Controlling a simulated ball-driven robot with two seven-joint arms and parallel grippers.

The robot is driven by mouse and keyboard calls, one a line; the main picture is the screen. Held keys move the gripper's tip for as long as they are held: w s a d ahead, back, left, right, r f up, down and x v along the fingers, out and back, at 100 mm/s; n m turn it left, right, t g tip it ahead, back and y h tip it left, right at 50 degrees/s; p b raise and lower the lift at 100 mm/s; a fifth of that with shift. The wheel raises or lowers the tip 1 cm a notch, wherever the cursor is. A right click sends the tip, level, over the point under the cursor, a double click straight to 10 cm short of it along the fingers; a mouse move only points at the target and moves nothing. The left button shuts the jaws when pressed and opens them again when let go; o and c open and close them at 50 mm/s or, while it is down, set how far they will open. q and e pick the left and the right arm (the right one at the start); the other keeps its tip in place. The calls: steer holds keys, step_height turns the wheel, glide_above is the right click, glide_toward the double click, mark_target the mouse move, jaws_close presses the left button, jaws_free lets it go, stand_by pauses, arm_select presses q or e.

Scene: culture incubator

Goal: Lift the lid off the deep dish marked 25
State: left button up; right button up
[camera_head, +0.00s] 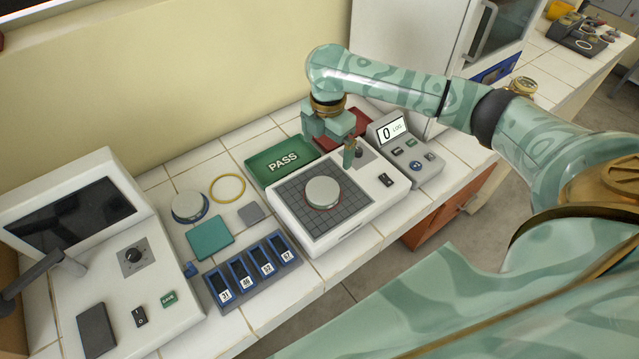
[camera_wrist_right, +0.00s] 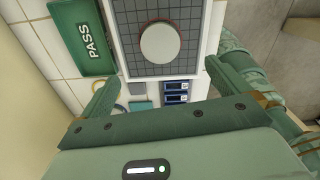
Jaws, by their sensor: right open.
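A round pale-lidded dish with a red rim (camera_head: 322,192) sits on the dark gridded plate of a white instrument. The same dish shows from above in the right wrist view (camera_wrist_right: 160,44). A second pale-lidded dish with a blue rim (camera_head: 189,207) stands on the tiles further left. I cannot read a 25 on either dish. My right gripper (camera_head: 332,143) is open and empty above the instrument's back edge, behind the red-rimmed dish and apart from it. Its two fingers spread wide in the right wrist view (camera_wrist_right: 162,88). My left gripper is not in view.
A green PASS tray (camera_head: 282,162) and a red tray (camera_head: 352,123) lie behind the instrument. A display unit (camera_head: 405,150) reading 0 stands right. A blue rack with numbered slots (camera_head: 251,269), a teal square (camera_head: 211,238) and a yellow ring (camera_head: 227,188) lie left. A white console (camera_head: 142,255) stands far left.

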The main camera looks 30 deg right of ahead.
steer(key=b, duration=0.2)
glide_above(323, 189)
steer(key=f, duration=0.8)
steer(key=shift+w+d, duration=0.1)
steer(key=shift+d, duration=0.25)
steer(key=shift+f, duration=0.4)
steer(key=f, duration=0.1)
steer(key=f+b, duration=0.1)
steer(key=f, duration=0.1)
steer(key=f+b, duration=0.1)
steer(key=f, duration=0.1)
steer(key=shift+a, duration=0.35)
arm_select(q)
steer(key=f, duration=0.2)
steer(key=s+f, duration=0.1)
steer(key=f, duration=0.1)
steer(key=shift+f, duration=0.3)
arm_select(e)
steer(key=shift+c, duration=0.3)
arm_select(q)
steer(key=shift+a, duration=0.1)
arm_select(e)
steer(key=c, duration=0.9)
